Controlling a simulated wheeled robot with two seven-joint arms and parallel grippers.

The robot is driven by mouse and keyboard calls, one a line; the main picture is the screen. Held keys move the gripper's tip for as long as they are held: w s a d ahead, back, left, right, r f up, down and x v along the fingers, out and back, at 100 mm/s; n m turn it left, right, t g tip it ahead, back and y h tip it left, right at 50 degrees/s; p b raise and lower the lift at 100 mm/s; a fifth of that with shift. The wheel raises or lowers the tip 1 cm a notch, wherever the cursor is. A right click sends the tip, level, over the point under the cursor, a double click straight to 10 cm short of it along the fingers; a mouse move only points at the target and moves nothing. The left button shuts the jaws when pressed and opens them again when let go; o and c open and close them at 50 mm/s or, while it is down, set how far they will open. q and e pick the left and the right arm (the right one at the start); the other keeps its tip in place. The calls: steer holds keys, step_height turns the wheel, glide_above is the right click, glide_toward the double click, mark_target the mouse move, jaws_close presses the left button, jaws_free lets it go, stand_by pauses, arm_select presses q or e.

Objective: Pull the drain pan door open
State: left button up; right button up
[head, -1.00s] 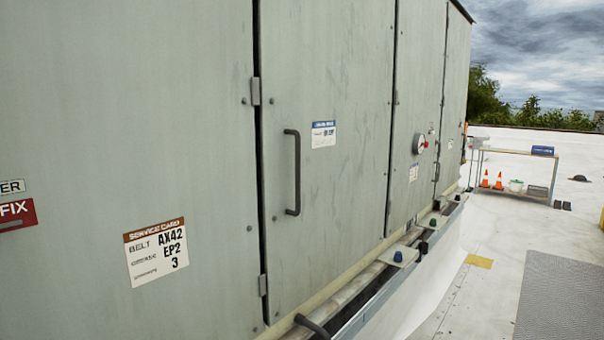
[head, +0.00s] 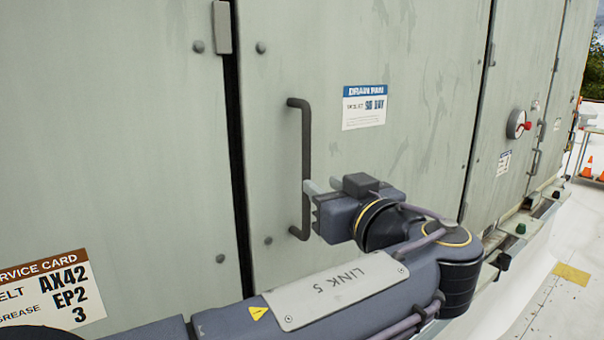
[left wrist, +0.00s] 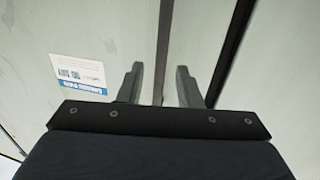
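The drain pan door (head: 420,90) is a grey-green panel with a blue-and-white drain pan label (head: 364,106). It looks closed, flush with the panels beside it. Its dark vertical bar handle (head: 305,140) is near the door's left edge. My left gripper (head: 310,194) is at the handle's lower half, coming from the right. In the left wrist view the handle (left wrist: 164,40) runs between the two spread fingers (left wrist: 159,84), with gaps visible on both sides. The label (left wrist: 80,73) shows to the left there. My right gripper is not in view.
A dark seam (head: 236,150) with a hinge-like block (head: 221,27) separates the door from the left panel, which bears a service card (head: 50,292). A gauge (head: 517,123) is on a panel to the right. White roof (head: 540,290) lies open at lower right.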

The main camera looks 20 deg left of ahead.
mark_target(308, 176)
arm_select(q)
steer(key=p+x, duration=0.1)
steer(key=x, duration=0.4)
steer(key=shift+w+a+r+p, duration=0.1)
steer(key=shift+a+p, duration=0.1)
steer(key=shift+p, duration=0.1)
steer(key=shift+x, duration=0.85)
steer(key=shift+c, duration=0.4)
jaws_close()
